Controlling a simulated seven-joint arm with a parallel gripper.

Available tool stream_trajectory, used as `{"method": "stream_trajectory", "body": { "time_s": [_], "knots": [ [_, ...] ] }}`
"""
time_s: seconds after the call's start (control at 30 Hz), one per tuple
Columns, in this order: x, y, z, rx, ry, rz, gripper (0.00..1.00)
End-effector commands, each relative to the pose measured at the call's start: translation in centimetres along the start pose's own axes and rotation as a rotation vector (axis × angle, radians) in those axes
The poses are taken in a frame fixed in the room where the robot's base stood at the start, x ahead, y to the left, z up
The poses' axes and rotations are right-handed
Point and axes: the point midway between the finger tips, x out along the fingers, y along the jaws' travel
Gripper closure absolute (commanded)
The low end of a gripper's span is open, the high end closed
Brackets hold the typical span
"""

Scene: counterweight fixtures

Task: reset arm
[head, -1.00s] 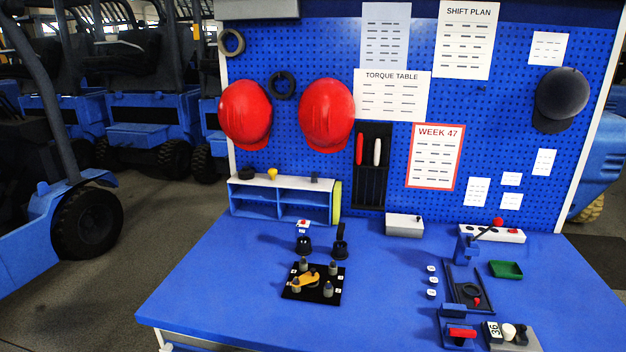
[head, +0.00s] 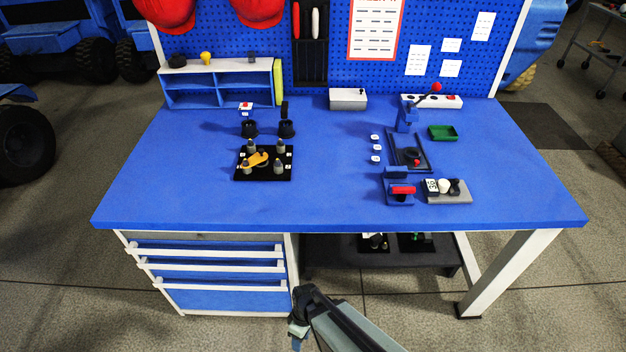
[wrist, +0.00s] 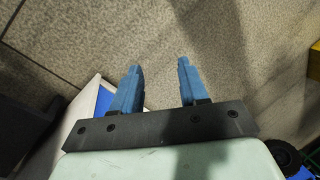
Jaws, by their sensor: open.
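My gripper (wrist: 160,80) shows in the wrist view with its two blue fingers apart and nothing between them. Grey floor lies beyond the fingertips. In the head view my arm comes in at the bottom centre, in front of the workbench and below the height of its top. The gripper's end (head: 299,318) shows there small and dark near the drawer unit's right side. The workbench top (head: 330,200) is blue and stands clear of my arm.
On the bench are a black plate (head: 264,175) with grey posts and a yellow lever, a blue fixture with a red handle (head: 403,190), a grey block (head: 449,195), and a green tray (head: 443,132). White-handled drawers (head: 215,270) and a dark lower shelf (head: 385,262) are below. The bench's front middle is clear.

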Motion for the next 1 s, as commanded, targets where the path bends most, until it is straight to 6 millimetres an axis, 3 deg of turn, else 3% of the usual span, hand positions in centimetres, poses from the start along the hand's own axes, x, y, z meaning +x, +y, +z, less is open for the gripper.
{"method": "stream_trajectory", "body": {
  "time_s": [0.03, 0.3, 0.6, 0.8, 1.0],
  "knots": [
    [0.2, 0.7, 1.7, 0.074, -0.017, -0.007, 0.56],
    [1.4, 2.9, 9.9, 0.447, -0.117, -0.037, 0.56],
    [2.7, 2.9, 18.4, 0.844, -0.237, -0.069, 0.56],
    [3.3, 2.1, 21.9, 1.023, -0.299, -0.083, 0.56],
    [3.5, 1.8, 23.2, 1.092, -0.323, -0.086, 0.56]
  ]
}}
